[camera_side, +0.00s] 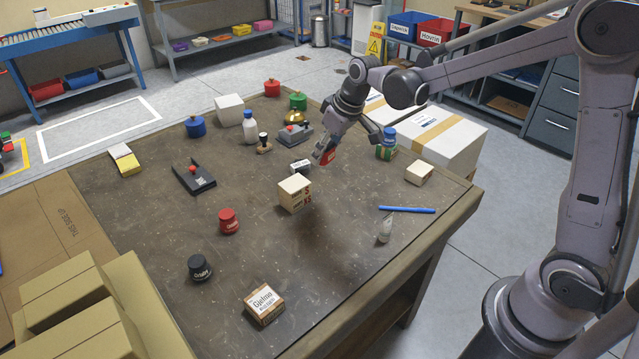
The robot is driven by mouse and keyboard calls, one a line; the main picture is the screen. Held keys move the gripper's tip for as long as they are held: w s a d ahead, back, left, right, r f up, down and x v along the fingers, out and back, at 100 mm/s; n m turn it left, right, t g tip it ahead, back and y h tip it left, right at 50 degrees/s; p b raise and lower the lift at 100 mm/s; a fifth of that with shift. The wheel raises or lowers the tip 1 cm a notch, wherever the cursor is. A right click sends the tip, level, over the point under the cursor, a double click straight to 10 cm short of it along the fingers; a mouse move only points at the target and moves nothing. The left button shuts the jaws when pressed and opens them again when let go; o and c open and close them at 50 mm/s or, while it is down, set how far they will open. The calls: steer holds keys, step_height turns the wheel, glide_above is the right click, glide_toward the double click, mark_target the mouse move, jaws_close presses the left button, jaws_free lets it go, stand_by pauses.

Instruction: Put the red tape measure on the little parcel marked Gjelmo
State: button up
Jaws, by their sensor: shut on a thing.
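The red tape measure (327,158) is in my gripper (326,152) and is partly hidden by the fingers. My gripper is shut on it, above the right middle part of the workbench, behind and to the right of a small cream box. The little parcel marked Gjelmo (264,304) sits near the front edge of the bench, a brown box with a white label on top. My gripper is well apart from it, farther back and to the right. The parcel's top looks clear.
A cream box (294,194) stands between my gripper and the parcel. A red pot (228,222) and a black pot (199,268) stand left of it. The bench right of the parcel is free.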

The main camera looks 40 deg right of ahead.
steer(key=s+a+n+y, duration=0.1)
steer(key=s+a+n, duration=0.4)
steer(key=a, duration=0.6)
steer(key=n+g+y, duration=0.1)
steer(key=n, duration=0.1)
glide_above(255, 300)
steer(key=s+d, duration=0.1)
step_height(255, 300, down, 6)
steer(key=shift+d+f, duration=0.1)
steer(key=shift+d, duration=0.05)
steer(key=shift+f, duration=2)
steer(key=shift+f, duration=0.1)
steer(key=o, duration=1.3)
